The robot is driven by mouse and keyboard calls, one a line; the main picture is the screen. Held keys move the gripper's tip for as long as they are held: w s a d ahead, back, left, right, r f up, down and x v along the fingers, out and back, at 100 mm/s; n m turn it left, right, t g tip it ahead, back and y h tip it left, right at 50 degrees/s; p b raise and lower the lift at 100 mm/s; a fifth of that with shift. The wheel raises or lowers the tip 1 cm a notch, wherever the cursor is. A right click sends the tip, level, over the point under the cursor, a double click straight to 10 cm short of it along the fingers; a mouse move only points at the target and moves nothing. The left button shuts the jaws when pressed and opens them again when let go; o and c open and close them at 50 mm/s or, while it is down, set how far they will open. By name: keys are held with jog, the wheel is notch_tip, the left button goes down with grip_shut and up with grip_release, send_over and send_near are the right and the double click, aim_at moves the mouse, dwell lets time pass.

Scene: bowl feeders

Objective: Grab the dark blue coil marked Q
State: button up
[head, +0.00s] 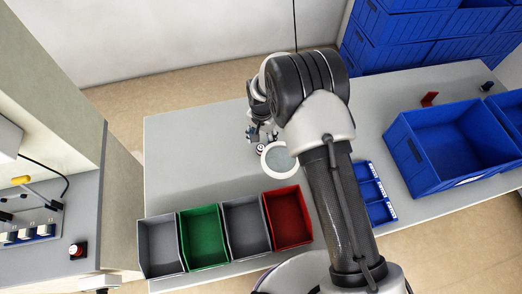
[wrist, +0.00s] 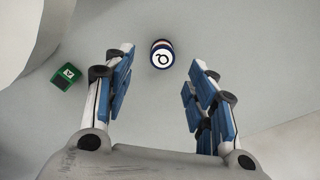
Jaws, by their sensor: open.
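The coil marked Q (wrist: 162,54) stands on the grey table in the wrist view, upper middle. Its white top face carries a black Q, and its side looks dark blue with a reddish part. My gripper (wrist: 157,78) is open, with its blue-padded fingers spread to the left and right. The coil lies beyond the gap between the fingertips, apart from both, and nothing is held. In the head view my gripper (head: 262,132) is over the middle of the table, partly hidden by my arm.
A green block with a marked face (wrist: 66,80) lies left of the left finger. Grey, green (head: 204,237) and red bins (head: 287,217) line the table's front edge. Large blue crates (head: 440,150) and small blue trays (head: 375,190) are at right. The table's left part is clear.

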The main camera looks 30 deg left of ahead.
aim_at(261, 147)
jog(key=shift+a+f+b, duration=0.15)
jog(key=shift+f+b, duration=0.7)
jog(key=shift+f, duration=2.7)
jog(key=shift+c, duration=0.2)
jog(key=c, duration=1.1)
